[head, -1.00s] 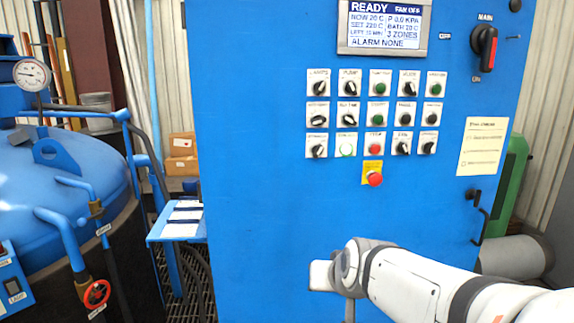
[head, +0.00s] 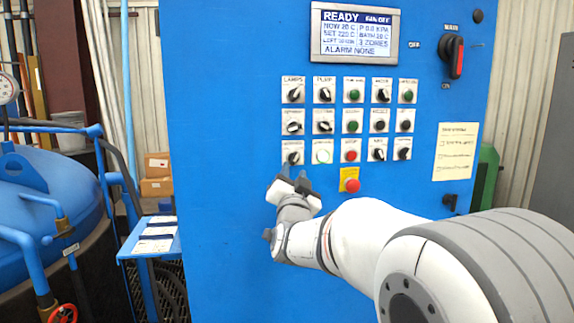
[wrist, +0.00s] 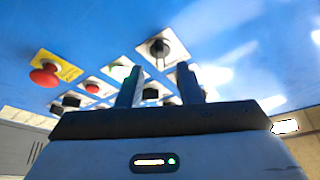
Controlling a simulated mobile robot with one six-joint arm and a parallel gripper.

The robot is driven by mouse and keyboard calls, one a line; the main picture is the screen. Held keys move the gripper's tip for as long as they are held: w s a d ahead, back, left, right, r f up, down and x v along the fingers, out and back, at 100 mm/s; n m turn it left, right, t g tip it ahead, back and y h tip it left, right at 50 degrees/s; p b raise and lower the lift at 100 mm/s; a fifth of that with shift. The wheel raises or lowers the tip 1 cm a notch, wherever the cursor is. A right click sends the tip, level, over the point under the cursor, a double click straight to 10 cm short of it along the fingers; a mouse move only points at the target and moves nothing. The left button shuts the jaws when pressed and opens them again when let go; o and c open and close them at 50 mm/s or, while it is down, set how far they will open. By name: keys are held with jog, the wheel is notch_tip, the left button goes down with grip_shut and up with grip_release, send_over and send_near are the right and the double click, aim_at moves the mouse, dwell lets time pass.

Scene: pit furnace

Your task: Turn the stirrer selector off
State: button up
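The bottom-left black selector (head: 292,158) sits on a white plate on the blue panel. Its label is too small to read, so I cannot confirm that it is the stirrer selector. In the wrist view this selector (wrist: 159,47) shows just beyond the fingertips, between them in the picture. My gripper (head: 296,172) is open and empty, its two dark fingers pointing at the panel just below the selector in the head view. The open fingers also show in the wrist view (wrist: 160,80). A gap to the knob seems to remain. The knob's exact pointer direction is unclear.
A white-green button (head: 322,151) is right of the selector, then a red button (head: 351,150). A red emergency button on yellow (head: 351,185) protrudes below. The display (head: 355,33) reads READY and ALARM NONE. A blue shelf with papers (head: 152,240) stands left of the panel.

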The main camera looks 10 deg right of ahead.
aim_at(294, 162)
jog(key=shift+p+x, duration=0.4)
jog(key=shift+x, duration=1.8)
jog(key=shift+c, duration=0.4)
